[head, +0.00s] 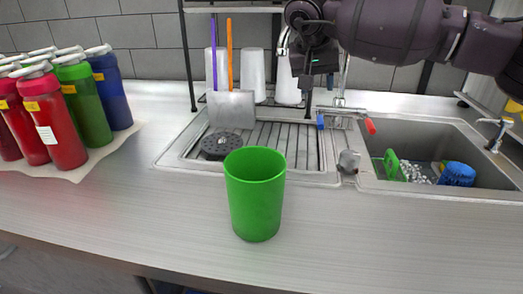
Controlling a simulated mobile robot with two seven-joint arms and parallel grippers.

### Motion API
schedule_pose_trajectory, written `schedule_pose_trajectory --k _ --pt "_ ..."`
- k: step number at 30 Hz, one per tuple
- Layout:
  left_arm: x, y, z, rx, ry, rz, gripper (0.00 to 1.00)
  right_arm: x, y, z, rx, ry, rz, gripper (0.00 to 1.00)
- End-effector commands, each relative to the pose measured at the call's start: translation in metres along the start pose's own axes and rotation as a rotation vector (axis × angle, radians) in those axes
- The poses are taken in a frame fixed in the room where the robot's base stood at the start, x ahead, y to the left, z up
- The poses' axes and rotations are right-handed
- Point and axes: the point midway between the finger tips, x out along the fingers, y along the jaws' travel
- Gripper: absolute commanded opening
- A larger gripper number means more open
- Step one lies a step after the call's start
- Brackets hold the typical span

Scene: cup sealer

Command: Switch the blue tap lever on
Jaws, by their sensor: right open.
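The tap (342,101) stands behind the sink's left edge. Its blue lever (320,121) is on the left side and its red lever (370,126) is on the right. My right arm comes in from the upper right. My right gripper (318,83) hangs in front of the upper tap, above the blue lever and apart from it. It is open with nothing seen in it. It hides part of the tap's spout. My left gripper is out of view.
A green cup (255,195) stands on the counter (400,235) in front. Colored bottles (85,100) crowd the left. The sink (405,135) holds a blue brush (457,174).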

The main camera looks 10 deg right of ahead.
Motion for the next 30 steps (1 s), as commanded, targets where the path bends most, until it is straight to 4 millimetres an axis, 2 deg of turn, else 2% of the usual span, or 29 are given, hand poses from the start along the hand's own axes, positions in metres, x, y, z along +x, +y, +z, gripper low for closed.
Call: schedule_pose_trajectory --k 9,16,22,30 --pt "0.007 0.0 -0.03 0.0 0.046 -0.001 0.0 0.059 -0.001 0.002 -0.002 -0.01 0.003 0.47" --pt "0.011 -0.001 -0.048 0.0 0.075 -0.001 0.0 0.095 -0.001 0.002 -0.002 -0.008 0.002 0.47" --pt "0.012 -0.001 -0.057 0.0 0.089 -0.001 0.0 0.111 0.0 0.001 0.0 -0.005 0.001 0.47" --pt "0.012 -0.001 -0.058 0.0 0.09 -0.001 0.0 0.114 0.0 0.001 0.0 -0.001 0.0 0.47"
